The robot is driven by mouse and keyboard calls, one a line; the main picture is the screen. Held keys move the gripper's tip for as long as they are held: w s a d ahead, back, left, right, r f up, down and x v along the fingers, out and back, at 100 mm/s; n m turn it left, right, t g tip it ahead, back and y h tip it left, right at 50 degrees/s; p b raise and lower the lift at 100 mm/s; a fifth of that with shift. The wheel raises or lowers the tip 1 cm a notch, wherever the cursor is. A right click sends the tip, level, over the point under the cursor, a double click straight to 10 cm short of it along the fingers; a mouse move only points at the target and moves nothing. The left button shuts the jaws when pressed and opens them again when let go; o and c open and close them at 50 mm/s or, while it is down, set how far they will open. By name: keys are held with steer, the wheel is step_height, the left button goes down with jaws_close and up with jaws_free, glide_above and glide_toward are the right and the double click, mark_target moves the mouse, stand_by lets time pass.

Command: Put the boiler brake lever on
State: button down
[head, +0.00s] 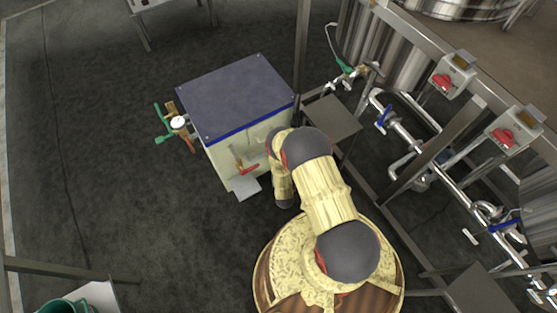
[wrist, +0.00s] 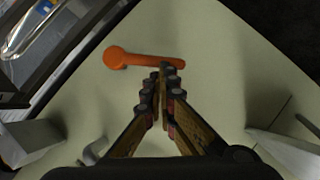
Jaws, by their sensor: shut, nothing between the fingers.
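An orange lever (wrist: 140,59) is on a pale flat panel (wrist: 225,95) in the wrist view. Its round end is at the left, and its thinner arm runs right, passing behind my fingertips. My gripper (wrist: 166,72) is shut and empty, with its tips over the lever's arm. I cannot tell whether they touch it. In the head view the boiler is a pale box with a dark lid (head: 235,95) and a blue edge. A red handle (head: 247,168) shows on its near face. My arm covers the box's right corner, and my fingertips cannot be made out there.
Green-handled pipework (head: 165,123) with a white round gauge sticks out on the box's left. A metal frame with pipes, blue-handled valves (head: 382,117) and red-switch boxes (head: 444,80) stands at the right, close to my arm.

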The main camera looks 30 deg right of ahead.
steer(key=shift+w+d+f+n+t+h, duration=0.15)
steer(key=shift+d+f+n+h, duration=0.25)
steer(key=shift+f, duration=0.45)
steer(key=shift+s+d+f+n+t+h, duration=0.1)
steer(key=shift+d+f+n+t+h, duration=0.15)
steer(key=shift+d+f+n, duration=0.4)
steer(key=shift+w+d+f+n+t+h, duration=0.15)
steer(key=shift+d+f+h, duration=0.2)
steer(key=shift+f, duration=0.65)
steer(key=shift+s+d+f, duration=0.1)
steer(key=shift+d+f, duration=0.1)
steer(key=shift+d, duration=0.1)
